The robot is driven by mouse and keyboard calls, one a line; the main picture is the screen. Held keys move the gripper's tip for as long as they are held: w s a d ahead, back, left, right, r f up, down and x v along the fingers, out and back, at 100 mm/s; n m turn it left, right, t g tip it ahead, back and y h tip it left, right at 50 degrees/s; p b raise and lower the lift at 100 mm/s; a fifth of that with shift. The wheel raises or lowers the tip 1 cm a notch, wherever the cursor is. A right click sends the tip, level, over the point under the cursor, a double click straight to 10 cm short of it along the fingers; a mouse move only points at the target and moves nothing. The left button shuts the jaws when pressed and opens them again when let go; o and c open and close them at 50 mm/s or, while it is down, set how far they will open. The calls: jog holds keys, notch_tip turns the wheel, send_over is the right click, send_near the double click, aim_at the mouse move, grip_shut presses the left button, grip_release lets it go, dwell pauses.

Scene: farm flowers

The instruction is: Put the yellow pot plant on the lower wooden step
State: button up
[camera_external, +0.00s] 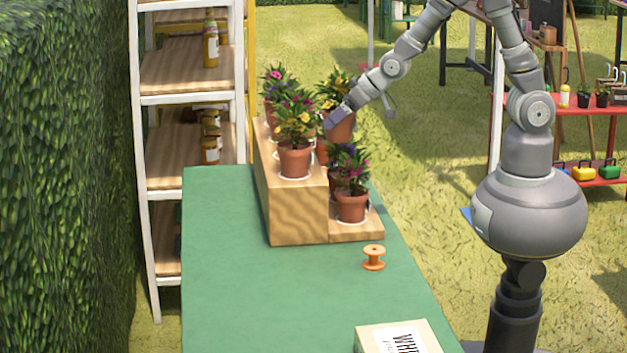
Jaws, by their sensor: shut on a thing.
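The yellow pot plant (341,129), with yellow flowers and a terracotta pot, is in my gripper (331,120) near the far end of the wooden steps. My gripper is shut on it; the fingertips are small and partly hidden against the plants. I cannot tell whether the pot hangs in the air or touches a step. The lower wooden step (368,225) is the low board on the right side of the tall wooden block (298,222). Its near end holds a plant with pink flowers (352,206), with a purple-flowered plant (338,156) behind it.
On the upper step stand a plant with yellow and some pink flowers (294,161) and pink-flowered ones behind. An orange spool (373,257) and a box (397,338) are on the green table (232,270). A shelf rack (188,100) stands at the left. The table's near left is clear.

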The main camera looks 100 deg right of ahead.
jog(key=s+d+r+m+g+h+p, duration=0.1)
jog(key=s+d+r+m+h, duration=0.15)
jog(key=s+d, duration=1.25)
notch_tip(320, 180, down, 18)
jog(key=shift+y, duration=0.35)
jog(key=w+d+f+b, duration=0.1)
jog(key=w+d+f, duration=0.1)
jog(key=w+d, duration=0.1)
jog(key=w+d+f+b, duration=0.1)
jog(key=w+d+b, duration=0.1)
jog(key=w, duration=0.3)
jog(key=w+d+f+b, duration=0.1)
jog(key=w+d+f, duration=0.1)
jog(key=w+d, duration=0.2)
jog(key=shift+d+f+b, duration=0.35)
jog(key=shift+d+b, duration=0.05)
jog(key=shift+d, duration=0.2)
jog(key=shift+r, duration=0.15)
jog(key=o, duration=1)
jog(key=shift+s+f, duration=0.1)
jog(key=shift+f, duration=0.1)
